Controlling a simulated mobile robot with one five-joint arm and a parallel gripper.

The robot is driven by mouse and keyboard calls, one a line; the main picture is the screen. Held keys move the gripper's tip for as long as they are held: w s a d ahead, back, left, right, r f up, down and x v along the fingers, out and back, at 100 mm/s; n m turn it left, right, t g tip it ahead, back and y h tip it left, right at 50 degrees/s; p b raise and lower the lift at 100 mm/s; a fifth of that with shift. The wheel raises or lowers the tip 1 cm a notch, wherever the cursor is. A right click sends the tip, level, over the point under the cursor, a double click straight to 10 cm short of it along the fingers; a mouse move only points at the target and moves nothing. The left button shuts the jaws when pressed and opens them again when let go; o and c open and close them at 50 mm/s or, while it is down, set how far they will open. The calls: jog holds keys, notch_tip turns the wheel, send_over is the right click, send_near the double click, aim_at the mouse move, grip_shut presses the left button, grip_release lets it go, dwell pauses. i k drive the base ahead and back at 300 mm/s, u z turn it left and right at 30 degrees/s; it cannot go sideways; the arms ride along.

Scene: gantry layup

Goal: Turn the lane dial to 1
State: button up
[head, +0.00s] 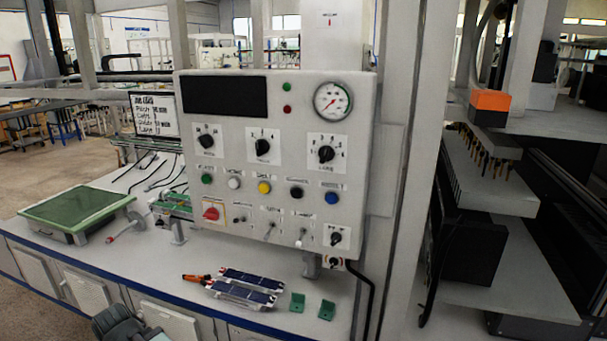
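A grey control panel (272,112) stands upright on the bench. Three black rotary dials sit in its upper row on white plates: a left dial (206,142), a middle dial (262,146) and a right dial (326,154). The label under the right dial seems to read lane, but the print is blurred. Its pointer direction and numbers are too small to read surely. A smaller black knob (336,237) sits at the panel's lower right. A dark part at the bottom left edge may be my arm. No gripper fingers show, and nothing touches the dials.
The panel also carries a gauge (333,99), coloured buttons, small levers and a red switch (211,213). On the bench lie a green mat (75,207), dark blue cell strips (245,286) and green blocks (297,302). A gantry head (489,165) stands at the right.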

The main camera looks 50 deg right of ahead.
aim_at(326, 154)
jog(key=k, duration=1)
jog(key=u, duration=0.65)
jog(key=i, duration=1.55)
jog(key=z, duration=2.45)
jog(key=i, duration=0.5)
jog(key=z, duration=0.1)
